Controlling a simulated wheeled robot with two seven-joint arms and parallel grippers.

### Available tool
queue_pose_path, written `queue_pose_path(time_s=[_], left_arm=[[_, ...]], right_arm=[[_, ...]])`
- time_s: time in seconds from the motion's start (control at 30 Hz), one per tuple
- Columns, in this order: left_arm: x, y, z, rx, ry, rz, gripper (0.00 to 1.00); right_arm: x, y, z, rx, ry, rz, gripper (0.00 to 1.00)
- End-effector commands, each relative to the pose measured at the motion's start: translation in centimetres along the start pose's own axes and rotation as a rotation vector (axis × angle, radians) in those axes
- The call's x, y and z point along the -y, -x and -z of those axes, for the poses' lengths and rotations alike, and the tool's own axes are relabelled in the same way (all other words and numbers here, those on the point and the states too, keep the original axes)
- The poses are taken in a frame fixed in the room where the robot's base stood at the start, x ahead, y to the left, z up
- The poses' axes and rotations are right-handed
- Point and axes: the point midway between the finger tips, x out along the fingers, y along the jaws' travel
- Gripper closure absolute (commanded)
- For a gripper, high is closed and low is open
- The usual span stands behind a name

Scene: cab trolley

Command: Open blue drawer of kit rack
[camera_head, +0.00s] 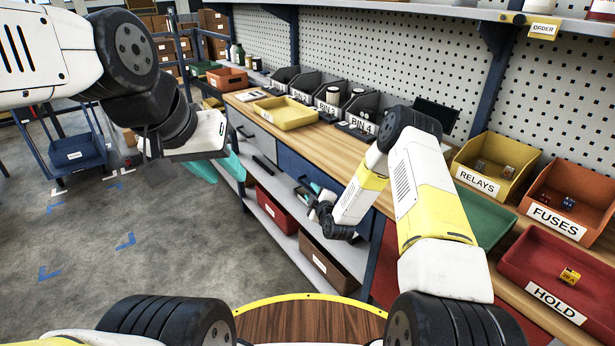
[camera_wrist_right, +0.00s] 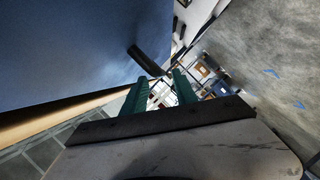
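The blue drawer (camera_head: 292,163) sits under the wooden bench top and looks closed. In the right wrist view its blue front (camera_wrist_right: 80,45) fills the upper left, with a black bar handle (camera_wrist_right: 147,60) standing out from it. My right gripper (camera_head: 311,190) is at the drawer front, partly hidden by its own wrist. In the wrist view its two teal fingers (camera_wrist_right: 161,78) are apart, and the handle's lower end shows between or just beyond their tips; contact cannot be told. My left gripper (camera_head: 216,168) hangs over the floor at left, teal fingers apart and empty.
A grey drawer (camera_head: 250,128) is left of the blue one. Below are a red bin (camera_head: 275,210) and a brown bin (camera_head: 328,262) on the lower shelf. The bench top holds a yellow tray (camera_head: 286,113) and labelled bins.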

Motion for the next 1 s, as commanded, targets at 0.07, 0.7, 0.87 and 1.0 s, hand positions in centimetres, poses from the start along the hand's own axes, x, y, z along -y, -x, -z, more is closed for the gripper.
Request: queue_pose_path(time_s=[0.07,0.7,0.87,1.0], left_arm=[[0.0,0.0,0.0,0.000,0.000,0.000,0.64],[0.0,0.0,0.0,0.000,0.000,0.000,0.64],[0.0,0.0,0.0,0.001,0.000,0.000,0.64],[0.0,0.0,0.0,0.001,0.000,0.000,0.64]], right_arm=[[0.0,-1.5,0.0,-0.001,-0.001,-0.002,0.66],[0.0,-5.1,0.0,0.000,-0.001,0.001,0.73],[0.0,-5.1,0.0,0.000,-0.001,0.001,1.00],[-0.1,-5.1,0.0,0.000,-0.001,0.001,1.00]])
